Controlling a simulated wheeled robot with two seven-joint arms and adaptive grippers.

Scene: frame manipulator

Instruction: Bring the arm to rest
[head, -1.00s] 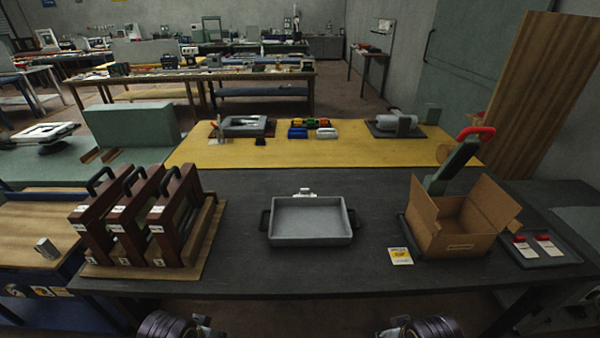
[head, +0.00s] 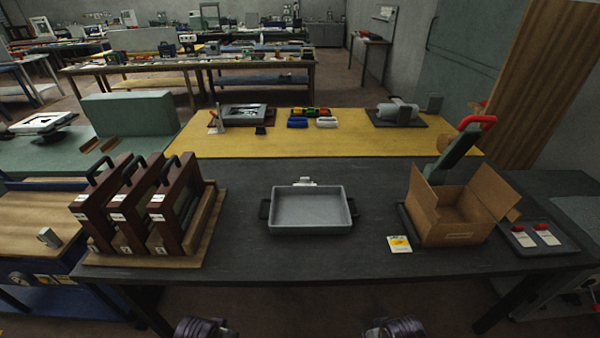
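Parts of both my arms show at the bottom edge of the head view, in front of the table's near edge. My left arm is left of centre and my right arm is right of centre. Both are low and apart from everything on the table. The fingertips of both grippers are out of the picture, so their opening is hidden.
The dark table (head: 340,258) holds brown frames (head: 170,215) in a wooden rack at left, a grey tray (head: 310,210) in the middle and an open cardboard box (head: 450,220) at right. A yellow-and-white card (head: 399,244) lies beside the box. Dark tabletop between them is clear.

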